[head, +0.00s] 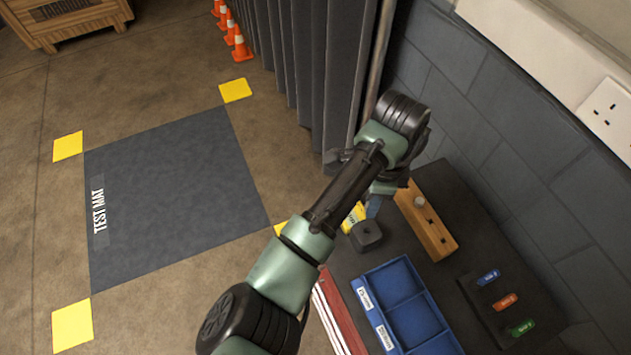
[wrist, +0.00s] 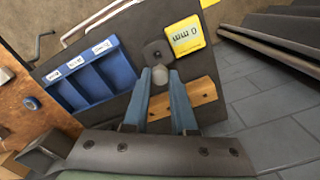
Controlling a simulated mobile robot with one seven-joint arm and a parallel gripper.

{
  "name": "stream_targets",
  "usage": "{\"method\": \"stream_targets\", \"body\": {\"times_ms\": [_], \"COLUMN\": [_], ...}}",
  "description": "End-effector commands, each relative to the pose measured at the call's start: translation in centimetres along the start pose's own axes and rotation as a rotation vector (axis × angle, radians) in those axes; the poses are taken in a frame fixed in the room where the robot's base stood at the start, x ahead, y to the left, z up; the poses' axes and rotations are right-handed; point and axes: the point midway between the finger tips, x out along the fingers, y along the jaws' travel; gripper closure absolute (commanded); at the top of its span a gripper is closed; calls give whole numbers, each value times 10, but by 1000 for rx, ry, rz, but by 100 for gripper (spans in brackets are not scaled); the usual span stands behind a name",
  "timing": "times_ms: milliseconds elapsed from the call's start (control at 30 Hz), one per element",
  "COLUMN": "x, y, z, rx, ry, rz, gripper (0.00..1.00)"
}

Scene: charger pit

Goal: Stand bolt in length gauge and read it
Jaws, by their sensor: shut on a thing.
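My gripper (wrist: 160,76) has its two blue fingers closed on a grey, round-headed bolt (wrist: 160,72). In the wrist view the bolt appears just beside the dark square block with a hole, the length gauge (wrist: 157,50); how high it is above the block cannot be told. The gauge also shows in the head view (head: 366,237), with my gripper (head: 373,207) just behind it, mostly hidden by my arm. A yellow display (wrist: 184,37) reading "0 mm" stands against the gauge; only part of it (head: 352,218) shows in the head view.
A wooden block with holes (head: 438,236) lies right of the gauge, with a grey bolt head (head: 420,201) in it. A blue compartment tray (head: 371,313) with labels is in front. Blue, orange and green tags (head: 505,301) lie right. A wall (head: 520,175) bounds the dark bench.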

Motion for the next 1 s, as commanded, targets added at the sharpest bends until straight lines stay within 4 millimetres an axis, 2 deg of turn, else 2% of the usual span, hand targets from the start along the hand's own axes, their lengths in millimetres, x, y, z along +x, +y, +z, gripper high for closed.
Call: {"method": "stream_targets", "body": {"times_ms": [33,167,700,1000], "x": [-3,2,42,46], "y": [2,4,3,3], "z": [-10,-19,-18,-18], "rx": [44,88,83,83], "ry": [0,0,1,0], "rz": [1,1,-1,-1], "gripper": [100,100,100,100]}}
